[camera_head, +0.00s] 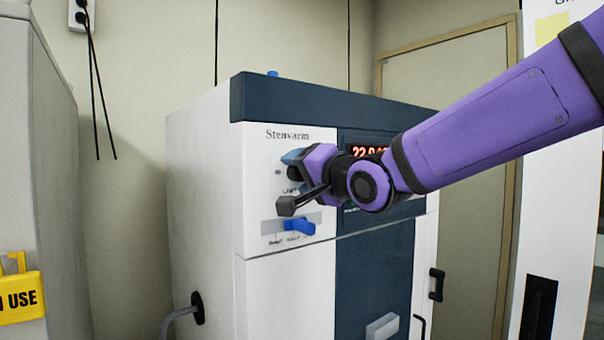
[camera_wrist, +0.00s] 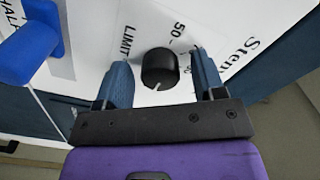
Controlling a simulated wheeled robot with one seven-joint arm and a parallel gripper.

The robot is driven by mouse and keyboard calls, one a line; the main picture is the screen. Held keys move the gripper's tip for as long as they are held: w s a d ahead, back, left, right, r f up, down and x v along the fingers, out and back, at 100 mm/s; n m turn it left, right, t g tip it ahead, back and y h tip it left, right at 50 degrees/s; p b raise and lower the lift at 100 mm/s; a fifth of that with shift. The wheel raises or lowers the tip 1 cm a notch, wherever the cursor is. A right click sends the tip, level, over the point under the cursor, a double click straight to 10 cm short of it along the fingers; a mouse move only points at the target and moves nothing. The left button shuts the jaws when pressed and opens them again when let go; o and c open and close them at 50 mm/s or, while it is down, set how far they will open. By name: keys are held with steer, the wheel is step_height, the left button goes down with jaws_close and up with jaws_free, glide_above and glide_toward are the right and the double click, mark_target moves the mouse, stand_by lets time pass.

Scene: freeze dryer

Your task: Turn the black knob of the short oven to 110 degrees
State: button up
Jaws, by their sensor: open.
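The short oven (camera_head: 290,280) is a white and dark blue cabinet labelled Stenvarm. Its black knob (camera_wrist: 160,69) shows in the wrist view on the white panel, beside the word LIMIT and a printed "50". A pale pointer line is on the knob's lower edge. My gripper (camera_wrist: 163,82) is open, its blue fingers on either side of the knob; I cannot tell whether they touch it.
A blue switch lever (camera_head: 300,226) sticks out below the knob; it also shows at the left of the wrist view (camera_wrist: 28,50). A red digital display (camera_head: 369,152) is partly hidden by my arm. A grey cabinet with a yellow tag (camera_head: 20,297) stands at the left.

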steer(key=c, duration=0.9)
steer(key=n, duration=0.4)
steer(key=shift+n, duration=2.3)
steer(key=o, duration=0.9)
